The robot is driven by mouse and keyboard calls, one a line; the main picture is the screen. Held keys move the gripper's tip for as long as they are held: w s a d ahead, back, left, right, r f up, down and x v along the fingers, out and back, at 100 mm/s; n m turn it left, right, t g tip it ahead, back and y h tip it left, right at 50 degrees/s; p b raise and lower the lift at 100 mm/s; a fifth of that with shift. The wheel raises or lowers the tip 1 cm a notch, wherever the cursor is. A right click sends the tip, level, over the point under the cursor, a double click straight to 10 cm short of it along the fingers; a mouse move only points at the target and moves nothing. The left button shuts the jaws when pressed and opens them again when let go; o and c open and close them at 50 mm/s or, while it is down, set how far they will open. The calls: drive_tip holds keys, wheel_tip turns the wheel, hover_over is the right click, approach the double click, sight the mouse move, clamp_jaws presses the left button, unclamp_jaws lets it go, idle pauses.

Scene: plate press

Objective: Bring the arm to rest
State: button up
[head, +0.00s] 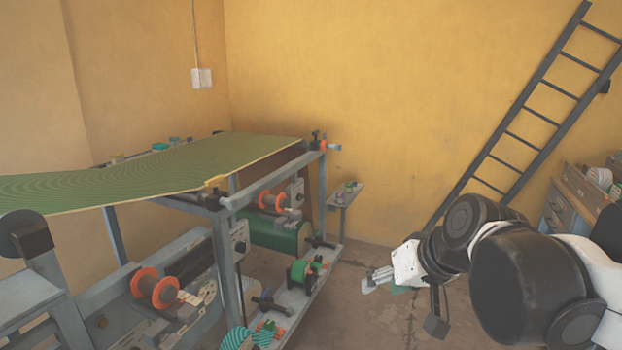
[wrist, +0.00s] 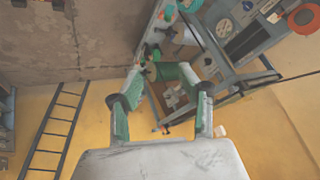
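My gripper (head: 378,279) is at the right of the head view, in front of my dark arm links, over the bare floor and to the right of the press frame. It also shows in the wrist view (wrist: 168,88), where its two green-padded fingers stand wide apart. Nothing is held between them. A green drum seen between the fingertips lies beyond them on the press frame. In the head view the fingers are small and partly hidden by the wrist.
The press frame (head: 222,250) with a sloping green sheet (head: 150,170) fills the left. A green drum (head: 275,236) and orange-flanged reels (head: 155,287) sit on it. A small side shelf (head: 346,195) juts out behind. A ladder (head: 525,125) leans on the yellow wall. Floor (head: 350,310) between is clear.

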drive_tip(key=s+d+f+h+p, duration=0.1)
drive_tip(key=s+d+h, duration=0.1)
drive_tip(key=s, duration=0.4)
drive_tip(key=s+d+f+m+h+p, duration=0.1)
drive_tip(key=s+d+h, duration=0.1)
drive_tip(key=s+d, duration=0.2)
drive_tip(key=shift+s+d+f+t, duration=0.3)
drive_tip(key=shift+s+d, duration=0.05)
drive_tip(key=shift+s, duration=0.8)
